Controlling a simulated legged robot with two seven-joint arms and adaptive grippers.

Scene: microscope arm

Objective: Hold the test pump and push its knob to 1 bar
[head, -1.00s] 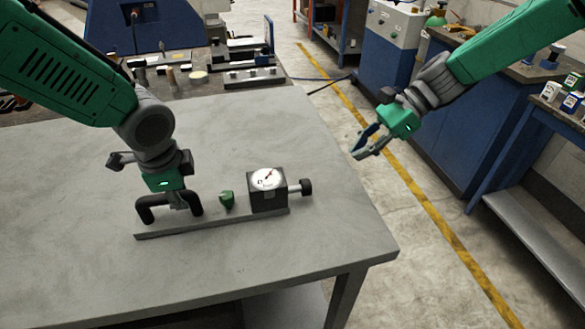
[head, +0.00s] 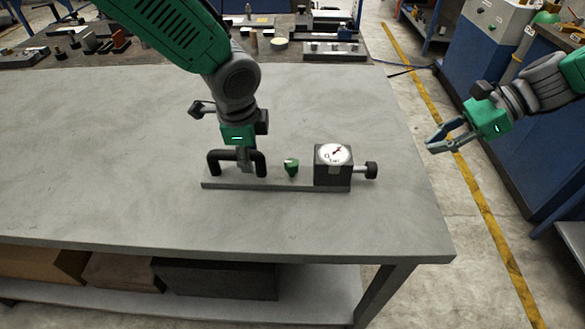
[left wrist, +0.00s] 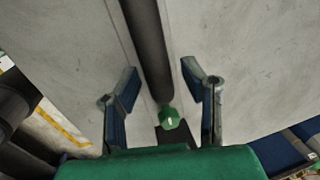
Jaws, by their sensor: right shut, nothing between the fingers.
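The test pump lies on the table near its right front part: a flat grey base bar (head: 285,185) with a black arched handle (head: 214,155) at left, a small green knob (head: 291,168) in the middle, and a dark gauge block (head: 333,170) with a black side knob (head: 371,170). The gauge needle is too small to read surely. My left gripper (head: 244,160) is down at the handle; in the left wrist view its open fingers (left wrist: 163,98) stand either side of the dark handle bar (left wrist: 148,45), with gaps. My right gripper (head: 432,145) is shut and empty, right of the pump.
The grey table (head: 130,200) is clear around the pump. Tools and blocks, including a grey fixture (head: 334,50), stand on the bench behind. Boxes (head: 215,278) sit on the shelf below. Blue cabinets stand at right across the floor.

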